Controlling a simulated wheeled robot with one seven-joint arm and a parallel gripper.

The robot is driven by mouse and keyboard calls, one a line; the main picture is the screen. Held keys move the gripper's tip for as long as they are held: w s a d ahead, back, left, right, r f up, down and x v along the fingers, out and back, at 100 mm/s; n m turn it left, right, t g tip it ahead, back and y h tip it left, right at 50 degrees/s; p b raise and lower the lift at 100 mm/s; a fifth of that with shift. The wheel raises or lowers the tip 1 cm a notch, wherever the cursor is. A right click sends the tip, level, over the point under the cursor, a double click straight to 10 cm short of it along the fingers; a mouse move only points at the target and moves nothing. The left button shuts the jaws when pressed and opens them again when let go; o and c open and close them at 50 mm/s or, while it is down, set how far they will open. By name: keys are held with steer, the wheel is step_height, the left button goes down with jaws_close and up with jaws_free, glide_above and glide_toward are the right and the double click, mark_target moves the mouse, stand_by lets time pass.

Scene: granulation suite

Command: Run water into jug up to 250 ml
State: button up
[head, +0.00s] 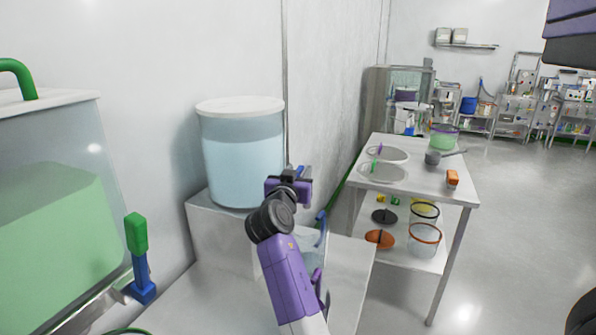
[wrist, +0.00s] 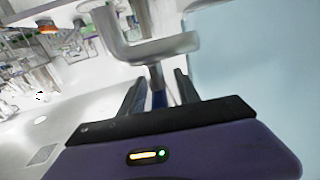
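The water tank (head: 243,150) is a clear cylinder with pale blue water and a white lid, standing on a white block. Its pale blue wall (wrist: 255,60) fills the right of the wrist view. My gripper (wrist: 158,88) is at the tank's front right; it also shows in the head view (head: 295,180). Its two dark fingers stand apart, with a narrow blue piece (wrist: 158,98) in the gap below a pale grey bent fitting (wrist: 150,48). Contact cannot be told. A clear jug (head: 312,247) with a blue handle (head: 322,228) stands below, partly hidden by my arm; its water level is unreadable.
Open floor (head: 520,230) lies to the right.

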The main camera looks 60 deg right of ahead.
steer(key=shift+c, duration=0.2)
jaws_close()
steer(key=shift+p, duration=0.35)
steer(key=shift+r+n+t+y+p, duration=0.15)
steer(key=shift+n+t+y+p, duration=0.15)
steer(key=shift+n+t+p, duration=0.55)
steer(key=n+t+y+p, duration=0.1)
steer(key=t+p, duration=0.1)
steer(key=n+t+p, duration=0.1)
steer(key=t+p, duration=0.1)
steer(key=p, duration=0.1)
steer(key=shift+w+a+r+y+p, duration=0.1)
steer(key=shift+w+y+p, duration=0.25)
steer(key=shift+y, duration=0.05)
steer(key=shift+n+p, duration=0.35)
steer(key=shift+p, duration=0.05)
steer(key=shift+f+t+y+p, duration=0.3)
steer(key=shift+t+y+p, duration=0.05)
steer(key=shift+t+y, duration=0.1)
